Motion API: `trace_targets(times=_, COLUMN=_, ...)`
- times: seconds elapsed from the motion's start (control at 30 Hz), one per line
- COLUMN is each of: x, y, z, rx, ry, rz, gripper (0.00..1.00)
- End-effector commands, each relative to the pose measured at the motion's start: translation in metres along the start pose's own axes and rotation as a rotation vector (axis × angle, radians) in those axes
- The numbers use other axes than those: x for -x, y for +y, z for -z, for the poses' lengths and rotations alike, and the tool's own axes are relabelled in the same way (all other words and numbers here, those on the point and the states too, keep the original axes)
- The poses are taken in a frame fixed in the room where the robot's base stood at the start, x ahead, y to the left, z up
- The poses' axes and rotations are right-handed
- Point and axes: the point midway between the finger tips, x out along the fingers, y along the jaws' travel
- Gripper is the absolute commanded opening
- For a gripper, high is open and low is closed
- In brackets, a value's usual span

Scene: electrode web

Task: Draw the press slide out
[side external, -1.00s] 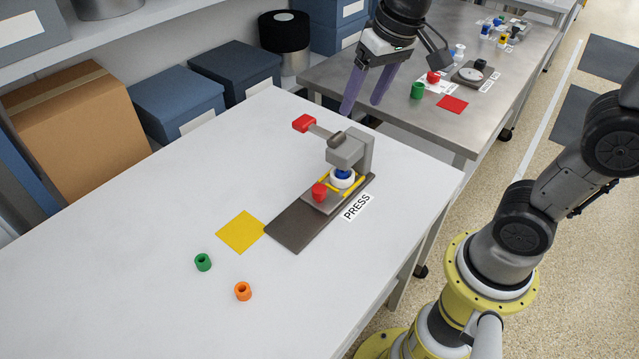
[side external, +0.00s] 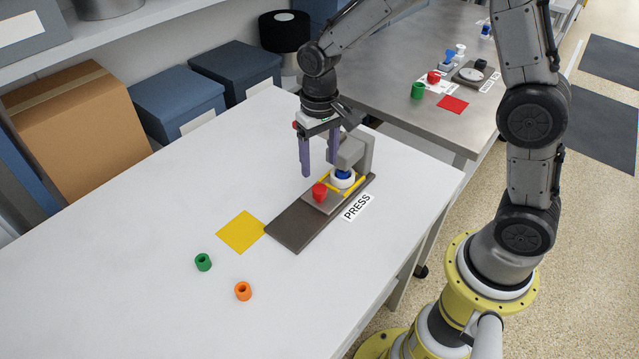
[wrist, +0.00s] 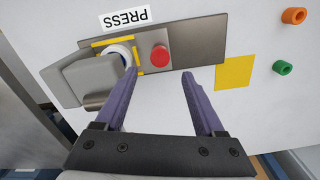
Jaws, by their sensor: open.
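The press (side external: 355,153) is a grey block on a dark base plate (side external: 292,229). Its slide is a small grey plate (side external: 326,207) with a red knob (side external: 320,190) at its front end. A white ring with a blue piece (side external: 343,177) sits on the slide by the press head, beside yellow marks. My gripper (side external: 319,168) is open and empty, fingers down, above and just behind the knob. In the wrist view the knob (wrist: 159,57) shows between and beyond the fingertips (wrist: 161,74), apart from both.
A yellow square (side external: 241,231), a green ring (side external: 203,262) and an orange ring (side external: 243,291) lie on the white table left of the base plate. Blue boxes (side external: 178,100) stand behind the table. The table's left side is clear.

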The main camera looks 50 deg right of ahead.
Motion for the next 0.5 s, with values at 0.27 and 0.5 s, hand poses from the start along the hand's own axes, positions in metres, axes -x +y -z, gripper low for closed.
trace_targets(times=0.27, x=-0.052, y=0.000, z=-0.001, rx=0.000, ry=-0.004, rz=-0.001, gripper=0.71)
trace_targets(times=0.5, x=-0.074, y=0.000, z=0.000, rx=0.000, ry=0.000, rz=0.000, gripper=0.71)
